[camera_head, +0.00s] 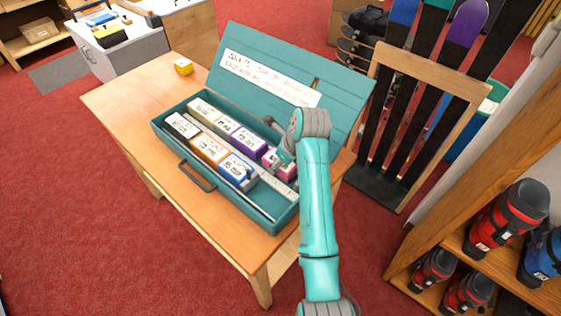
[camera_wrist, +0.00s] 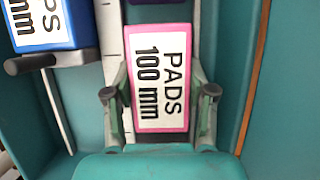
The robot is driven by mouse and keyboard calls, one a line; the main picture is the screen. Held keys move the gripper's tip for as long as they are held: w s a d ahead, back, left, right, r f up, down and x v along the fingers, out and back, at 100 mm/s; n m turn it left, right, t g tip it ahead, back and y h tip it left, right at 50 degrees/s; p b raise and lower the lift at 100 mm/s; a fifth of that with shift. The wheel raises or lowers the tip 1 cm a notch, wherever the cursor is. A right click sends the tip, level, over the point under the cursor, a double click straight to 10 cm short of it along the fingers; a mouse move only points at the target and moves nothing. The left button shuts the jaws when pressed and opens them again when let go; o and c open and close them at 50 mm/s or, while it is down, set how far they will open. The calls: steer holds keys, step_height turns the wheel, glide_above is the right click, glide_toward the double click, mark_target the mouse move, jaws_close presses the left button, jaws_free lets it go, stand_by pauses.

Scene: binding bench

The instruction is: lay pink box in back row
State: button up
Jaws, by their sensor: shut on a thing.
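The pink box (camera_wrist: 162,112) has a white top reading "PADS 100 mm". My gripper (camera_wrist: 159,93) is shut on it, one finger on each long side. In the head view the pink box (camera_head: 288,173) is partly hidden by my gripper (camera_head: 280,163), at the right end of the back row in the open teal case (camera_head: 232,206). It is in line with the row, past the purple box (camera_head: 249,142). A dark gap shows between the pink and purple boxes in the wrist view. I cannot tell whether the pink box touches the case floor.
The front row holds a black-edged box (camera_head: 182,125), an orange box (camera_head: 210,149) and a blue box (camera_head: 236,167). A pale divider (camera_head: 262,183) runs between the rows. The case's raised lid (camera_head: 343,88) stands behind.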

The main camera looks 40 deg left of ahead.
steer(key=shift+s+d+f, duration=0.15)
steer(key=shift+f, duration=0.5)
steer(key=o, duration=1.3)
steer(key=shift+f, duration=0.15)
steer(key=shift+r, duration=0.3)
steer(key=shift+r, duration=0.25)
steer(key=v, duration=0.6)
steer(key=shift+d+r, duration=0.15)
steer(key=shift+r, duration=0.25)
steer(key=shift+d, duration=0.1)
